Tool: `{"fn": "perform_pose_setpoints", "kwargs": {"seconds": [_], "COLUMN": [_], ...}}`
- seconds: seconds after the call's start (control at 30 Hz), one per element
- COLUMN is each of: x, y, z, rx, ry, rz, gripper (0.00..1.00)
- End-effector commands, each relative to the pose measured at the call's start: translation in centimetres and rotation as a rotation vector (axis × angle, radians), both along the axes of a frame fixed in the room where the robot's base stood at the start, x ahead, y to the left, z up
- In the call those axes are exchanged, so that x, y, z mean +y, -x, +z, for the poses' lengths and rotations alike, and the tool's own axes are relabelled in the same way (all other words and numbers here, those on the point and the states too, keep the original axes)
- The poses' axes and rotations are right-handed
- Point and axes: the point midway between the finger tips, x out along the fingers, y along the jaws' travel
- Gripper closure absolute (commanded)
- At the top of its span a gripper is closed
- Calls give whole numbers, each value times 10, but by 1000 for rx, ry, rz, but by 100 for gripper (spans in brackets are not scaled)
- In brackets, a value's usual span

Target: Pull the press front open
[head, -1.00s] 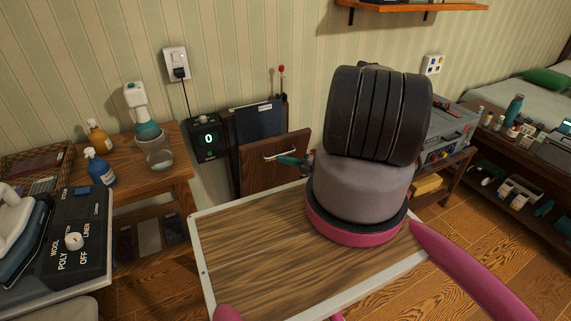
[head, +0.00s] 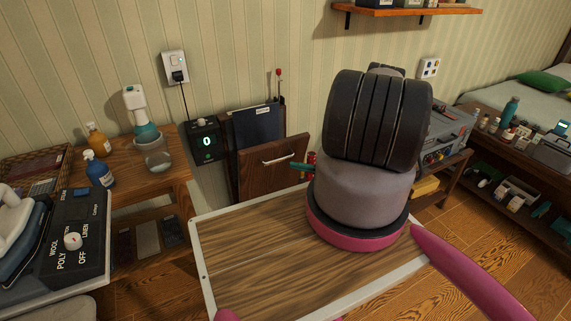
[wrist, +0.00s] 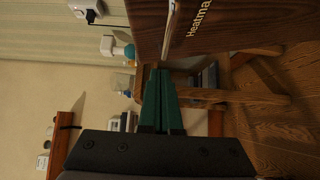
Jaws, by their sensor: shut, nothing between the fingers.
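The press front (head: 273,172) is a dark wooden panel with a slim silver bar handle (head: 278,157). My gripper also shows in the wrist view (wrist: 160,72), shut and empty. My arm hides most of it in the head view.
A wooden board with a white rim (head: 260,255) lies in front. A side table with bottles (head: 100,170) and an iron station (head: 75,240) are at left. A black box with a green zero (head: 206,142) hangs on the wall.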

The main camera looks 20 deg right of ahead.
Motion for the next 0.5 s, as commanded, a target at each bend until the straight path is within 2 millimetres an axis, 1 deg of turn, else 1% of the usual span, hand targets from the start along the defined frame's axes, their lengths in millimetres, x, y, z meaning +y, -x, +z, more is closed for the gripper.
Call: {"fn": "perform_pose_setpoints", "kwargs": {"seconds": [0.03, 0.2, 0.33, 0.5], "x": [-9, -27, -32, -34], "y": [7, 23, 29, 30], "z": [0, 0, 0, 1], "rx": [0, -1, -1, -2], "ry": [0, 1, 0, 2], "rz": [-4, -2, 0, 2], "gripper": [100, 100, 100, 100]}}
